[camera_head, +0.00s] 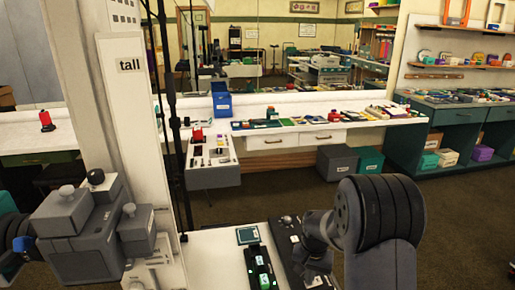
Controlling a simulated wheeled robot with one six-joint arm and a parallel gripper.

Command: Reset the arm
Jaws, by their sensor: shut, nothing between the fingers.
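My arm shows at the lower right, a grey link with a thick black-ringed joint in front of the counter. A smaller grey wrist part hangs to its left, over a dark panel (283,240). My gripper (318,264) is at the lower end of that part, shut and empty. Its fingers are small and partly merge with the dark panel, so I cannot tell whether it touches anything.
The near white counter (212,262) also holds a dark tray with small coloured items (262,268) and a green-framed square (248,235). A far white counter (300,103) holds a blue bin (221,103). Open floor lies between.

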